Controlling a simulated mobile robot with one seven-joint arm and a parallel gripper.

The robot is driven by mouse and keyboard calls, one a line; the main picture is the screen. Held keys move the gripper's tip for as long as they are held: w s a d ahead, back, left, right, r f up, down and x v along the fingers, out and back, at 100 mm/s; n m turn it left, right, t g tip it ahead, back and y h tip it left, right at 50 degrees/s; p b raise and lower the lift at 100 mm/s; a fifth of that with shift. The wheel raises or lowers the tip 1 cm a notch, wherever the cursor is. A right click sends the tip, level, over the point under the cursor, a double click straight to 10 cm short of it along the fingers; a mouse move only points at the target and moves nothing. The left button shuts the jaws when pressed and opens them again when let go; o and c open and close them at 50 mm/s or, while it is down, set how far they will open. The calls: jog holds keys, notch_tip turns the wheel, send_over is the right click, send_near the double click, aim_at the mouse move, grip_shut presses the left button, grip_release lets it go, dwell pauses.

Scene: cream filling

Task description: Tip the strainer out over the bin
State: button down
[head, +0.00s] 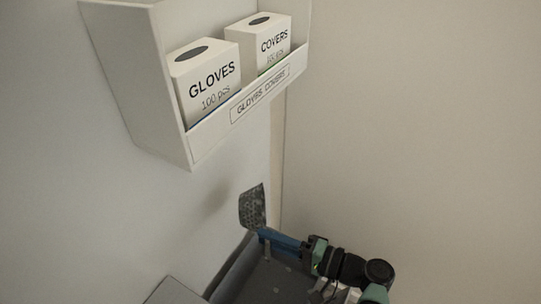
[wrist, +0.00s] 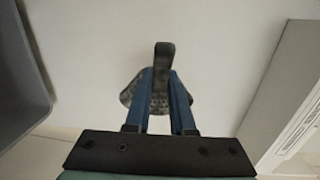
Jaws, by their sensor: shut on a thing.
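The strainer (head: 252,207) is a grey perforated piece, standing on edge in the head view with its holed face showing. Its dark handle (wrist: 164,58) and part of its speckled body (wrist: 130,95) show in the wrist view. My gripper (head: 268,234) has blue fingers and is shut on the strainer; in the wrist view the fingers (wrist: 160,78) close around it and hide part of it. The dark grey bin (head: 262,284) appears below my gripper, and what looks like its edge shows at left in the wrist view (wrist: 22,85). I cannot see whether the strainer holds anything.
A white wall holder (head: 185,150) with a gloves box (head: 206,85) and a covers box (head: 260,45) hangs above and to the left of the strainer. Walls stand close behind. A light panel edge (head: 174,292) shows at the lower left.

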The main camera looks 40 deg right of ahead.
notch_tip(320, 180, down, 11)
jog(key=n+g+h+p, duration=0.5)
jog(key=g+h+p, duration=0.4)
jog(key=p, duration=0.8)
jog(key=g, duration=0.3)
jog(key=shift+f+n+h, duration=0.15)
jog(key=shift+n+h, duration=0.15)
